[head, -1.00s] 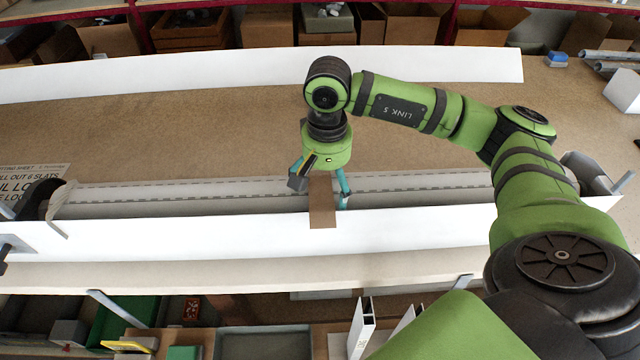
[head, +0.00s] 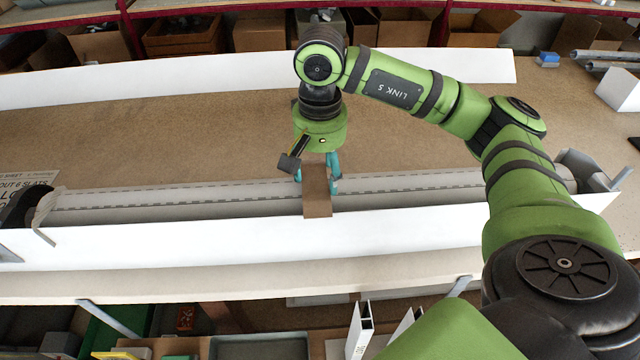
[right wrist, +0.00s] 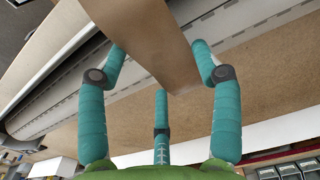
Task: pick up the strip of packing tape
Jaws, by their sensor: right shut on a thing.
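The strip of packing tape (head: 317,201) is a flat brown band. It lies across the view of the long grey roll, and its near end overlaps the white profile in front. My right gripper (head: 317,179) is over the roll, with its teal fingers on both sides of the strip, shut on it. In the right wrist view the strip (right wrist: 145,35) runs between the fingertips of the gripper (right wrist: 160,57), its end free in front of the bench. Whether the strip touches the roll is unclear. My left gripper is not in view.
The grey roll (head: 420,189) spans the bench behind the white front profile (head: 180,240). Another white profile (head: 200,81) lies farther back, with bare brown bench (head: 170,135) between. Cardboard boxes (head: 260,31) stand on the rear shelf. Trays are below the front edge.

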